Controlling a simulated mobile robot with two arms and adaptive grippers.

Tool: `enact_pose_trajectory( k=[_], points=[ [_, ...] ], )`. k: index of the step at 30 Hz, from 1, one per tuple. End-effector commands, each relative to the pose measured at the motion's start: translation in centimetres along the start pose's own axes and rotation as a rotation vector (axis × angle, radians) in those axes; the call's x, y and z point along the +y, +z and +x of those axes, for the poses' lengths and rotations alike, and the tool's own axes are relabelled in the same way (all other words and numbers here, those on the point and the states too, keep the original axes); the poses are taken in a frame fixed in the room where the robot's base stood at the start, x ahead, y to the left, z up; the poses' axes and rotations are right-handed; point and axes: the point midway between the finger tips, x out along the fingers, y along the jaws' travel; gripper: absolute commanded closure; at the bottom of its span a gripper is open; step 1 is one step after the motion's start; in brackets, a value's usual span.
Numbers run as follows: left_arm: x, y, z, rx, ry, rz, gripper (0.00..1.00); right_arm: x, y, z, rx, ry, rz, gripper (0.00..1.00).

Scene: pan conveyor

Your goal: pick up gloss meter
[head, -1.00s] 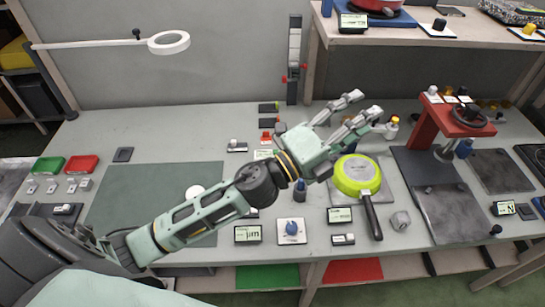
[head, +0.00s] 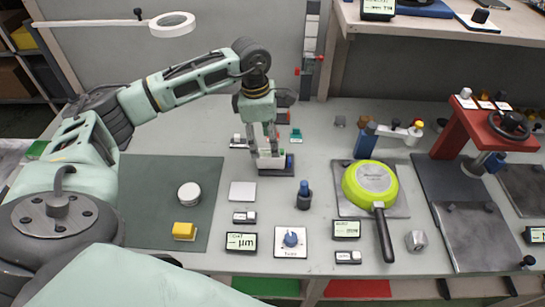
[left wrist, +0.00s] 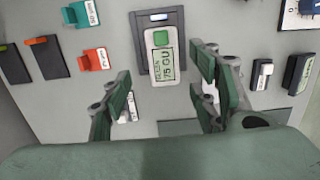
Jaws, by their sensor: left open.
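The gloss meter (left wrist: 163,62) is a white, rounded block with a green button and a screen reading 75 GU, seen in the left wrist view. It rests on a dark base (left wrist: 141,50). In the head view the meter (head: 267,163) shows partly behind the fingers, above its dark base (head: 288,167). My left gripper (head: 265,148) points down over it, open; in the left wrist view its two fingers (left wrist: 165,85) stand on either side of the meter's near part. I cannot tell whether they touch it. My right gripper is not in view.
Small green and orange-red gauges (left wrist: 95,60) lie to the left in the left wrist view. A green mat (head: 150,215) lies left.

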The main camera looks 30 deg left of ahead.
Motion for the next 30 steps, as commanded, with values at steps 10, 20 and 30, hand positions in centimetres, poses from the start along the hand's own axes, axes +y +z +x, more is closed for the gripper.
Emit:
enact_pose_trajectory(
  k=[10, 20, 30],
  points=[
    [-0.7, 0.7, 4.5, -0.003, -0.006, 0.001, 0.45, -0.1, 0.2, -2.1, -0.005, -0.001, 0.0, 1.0],
    [-0.5, 0.7, 6.5, -0.006, -0.002, 0.001, 0.45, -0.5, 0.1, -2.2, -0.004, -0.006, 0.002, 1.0],
    [-0.5, 0.7, 6.4, -0.007, -0.002, 0.001, 0.68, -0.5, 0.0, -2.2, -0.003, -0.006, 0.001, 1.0]
  ],
)
